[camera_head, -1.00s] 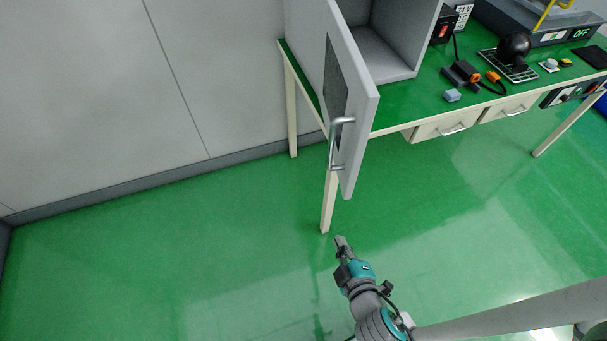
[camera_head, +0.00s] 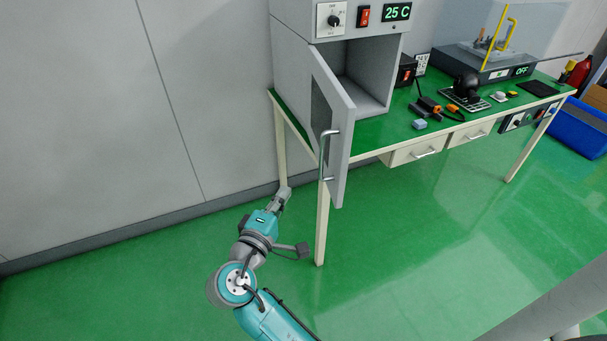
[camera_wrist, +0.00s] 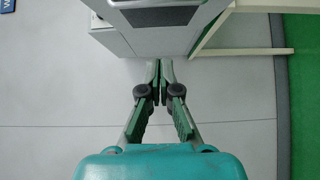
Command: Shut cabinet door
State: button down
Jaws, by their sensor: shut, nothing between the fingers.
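The grey cabinet (camera_head: 290,75) stands on the left end of the green-topped table. Its door (camera_head: 344,108) is swung wide open toward the front, showing the empty inside. A metal bar handle (camera_head: 323,155) is on the door's outer face. My gripper (camera_head: 284,190) is shut and empty, left of the door and lower than the handle, apart from the door in the head view. In the wrist view, my gripper (camera_wrist: 160,66) has its fingertips together, and the door (camera_wrist: 165,35) with its dark window shows beyond them at the top.
The table (camera_head: 372,150) holds a black device (camera_head: 466,86), orange-and-black tools (camera_head: 429,105) and a blue block (camera_head: 419,124). Drawers (camera_head: 418,151) hang under its front edge. A table leg (camera_head: 322,225) stands right of my gripper. A grey wall is behind. The floor at left is clear.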

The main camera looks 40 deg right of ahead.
jog(key=s+d+x, duration=0.1)
jog(key=s+x, duration=0.1)
jog(key=x, duration=1)
jog(key=shift+s+d+r, duration=0.2)
jog(key=shift+d+r, duration=0.15)
